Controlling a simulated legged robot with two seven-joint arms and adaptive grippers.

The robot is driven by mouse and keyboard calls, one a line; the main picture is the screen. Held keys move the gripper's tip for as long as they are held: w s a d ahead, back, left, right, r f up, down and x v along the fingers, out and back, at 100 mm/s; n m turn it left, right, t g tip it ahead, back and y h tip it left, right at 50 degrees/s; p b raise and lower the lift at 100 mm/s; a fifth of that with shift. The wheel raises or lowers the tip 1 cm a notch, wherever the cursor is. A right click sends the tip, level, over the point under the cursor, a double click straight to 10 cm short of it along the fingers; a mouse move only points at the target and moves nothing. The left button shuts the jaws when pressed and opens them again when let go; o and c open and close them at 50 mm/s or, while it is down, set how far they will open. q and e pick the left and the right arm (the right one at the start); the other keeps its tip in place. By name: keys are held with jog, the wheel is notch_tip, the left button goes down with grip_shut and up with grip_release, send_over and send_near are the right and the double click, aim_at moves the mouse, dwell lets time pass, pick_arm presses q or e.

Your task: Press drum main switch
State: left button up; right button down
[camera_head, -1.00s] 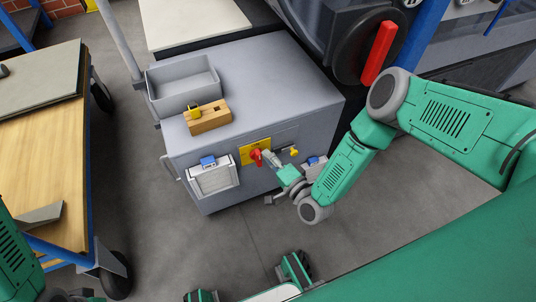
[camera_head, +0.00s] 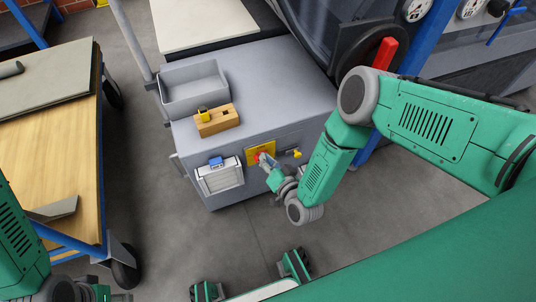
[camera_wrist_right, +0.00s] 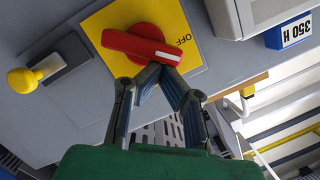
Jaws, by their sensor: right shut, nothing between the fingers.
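The main switch is a red rotary knob (camera_wrist_right: 141,46) with a white mark on a yellow plate (camera_wrist_right: 172,22) lettered OFF.
A small yellow knob (camera_wrist_right: 22,80) sits beside the switch. The grey cabinet (camera_head: 285,85) carries an open grey bin (camera_head: 190,98) and a wooden block (camera_head: 217,124). A wooden cart (camera_head: 60,165) stands left; floor between is clear.

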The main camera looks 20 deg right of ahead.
jog(key=shift+a+n+h+p, duration=0.4)
jog(key=shift+a+n, duration=0.1)
jog(key=shift+n, duration=0.7)
pick_arm(q)
jog(key=shift+r, duration=0.55)
pick_arm(e)
jog(key=shift+a+f+n+h, duration=0.3)
jog(key=shift+a+n+h, duration=0.15)
jog(key=shift+n, duration=0.35)
jog(key=shift+s+a+f, duration=0.1)
jog(key=shift+a+f, duration=0.05)
jog(key=shift+a, duration=0.05)
